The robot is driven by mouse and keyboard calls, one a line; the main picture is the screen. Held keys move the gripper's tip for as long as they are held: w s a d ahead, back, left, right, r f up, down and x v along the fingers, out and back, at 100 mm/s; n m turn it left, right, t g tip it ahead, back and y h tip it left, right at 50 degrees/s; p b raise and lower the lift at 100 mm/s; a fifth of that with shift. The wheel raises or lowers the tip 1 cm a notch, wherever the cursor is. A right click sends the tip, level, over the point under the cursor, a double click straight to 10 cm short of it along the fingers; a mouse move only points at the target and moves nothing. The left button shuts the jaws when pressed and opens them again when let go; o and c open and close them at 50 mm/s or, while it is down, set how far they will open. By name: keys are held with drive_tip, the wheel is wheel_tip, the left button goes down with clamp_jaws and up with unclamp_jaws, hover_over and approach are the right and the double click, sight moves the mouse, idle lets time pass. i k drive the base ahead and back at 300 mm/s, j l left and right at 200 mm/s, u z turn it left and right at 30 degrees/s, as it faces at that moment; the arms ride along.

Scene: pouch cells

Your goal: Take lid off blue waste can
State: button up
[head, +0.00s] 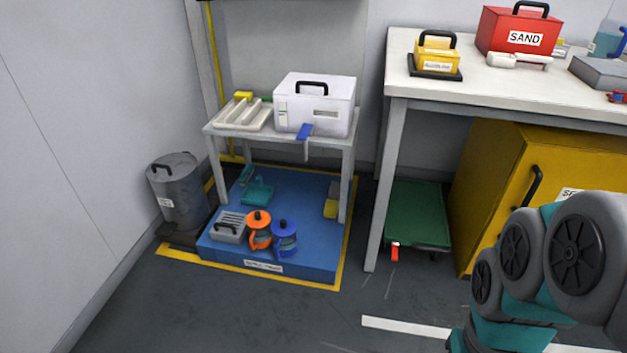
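A small blue can (284,240) stands on the low blue platform (315,262), near its front edge. It has a blue lid with a dark knob on top, and the lid appears to be seated on it. An orange can (260,232) of similar shape stands close on its left. My gripper is out of view; only links of my arm show at the lower right, well apart from the blue can.
A grey lidded bin (180,195) stands left of the platform. A small table (208,129) with a white box (345,105) stands over the platform's back. A large workbench (400,75) and yellow cabinet (530,150) are at right. The floor in front is clear.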

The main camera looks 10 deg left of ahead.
sight(283, 226)
drive_tip(key=i+j+u, duration=0.3)
drive_tip(key=j, duration=0.25)
drive_tip(key=i+j+u, duration=0.3)
drive_tip(key=i+j, duration=0.15)
